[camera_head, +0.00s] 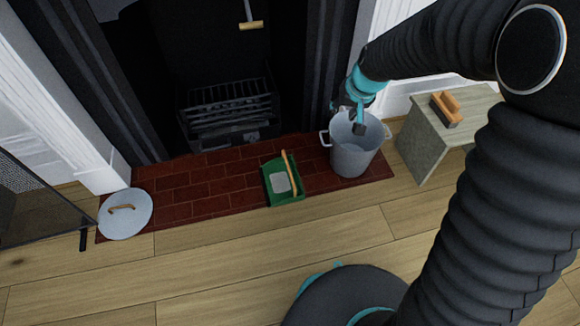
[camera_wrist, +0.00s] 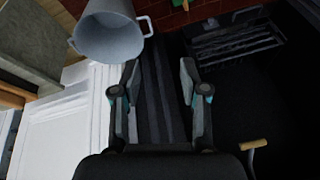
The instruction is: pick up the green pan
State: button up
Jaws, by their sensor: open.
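The green pan (camera_head: 289,199) is a dustpan lying on the red brick hearth, in the middle of the head view. It has a grey patch inside, and a wooden-coloured handle (camera_head: 289,171) lies along its right side. A sliver of green (camera_wrist: 180,4) shows at the top edge of the wrist view. My gripper (camera_head: 357,118) is to the right of the pan and appears over or behind the metal bucket's rim. In the wrist view my gripper (camera_wrist: 158,72) has its two fingers apart with nothing between them.
A grey metal bucket (camera_head: 352,158) stands right of the pan; it also shows in the wrist view (camera_wrist: 108,38). A round lid (camera_head: 126,222) lies at left. A brush (camera_head: 447,108) rests on a small stand (camera_head: 418,150). A black grate (camera_head: 228,108) is behind. The floor (camera_head: 200,275) in front is clear.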

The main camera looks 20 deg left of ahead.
jog(key=w+a+f+b, duration=0.15)
jog(key=a+f, duration=0.25)
jog(key=f, duration=0.4)
jog(key=w+a+f, duration=0.2)
jog(key=a+f, duration=0.3)
jog(key=f, duration=0.3)
jog(key=n+g+b, duration=0.1)
send_near(289, 169)
jog(key=b+x, duration=0.1)
jog(key=x, duration=0.3)
jog(key=shift+s+a+f, duration=0.1)
jog(key=shift+a+f, duration=0.1)
jog(key=shift+f, duration=0.1)
jog(key=x, duration=0.5)
jog(key=shift+d+b, duration=0.3)
jog(key=shift+b, duration=0.1)
jog(key=shift+w+a+f, duration=0.2)
jog(key=shift+w+f, duration=0.05)
jog(key=shift+f, duration=0.45)
grip_shut()
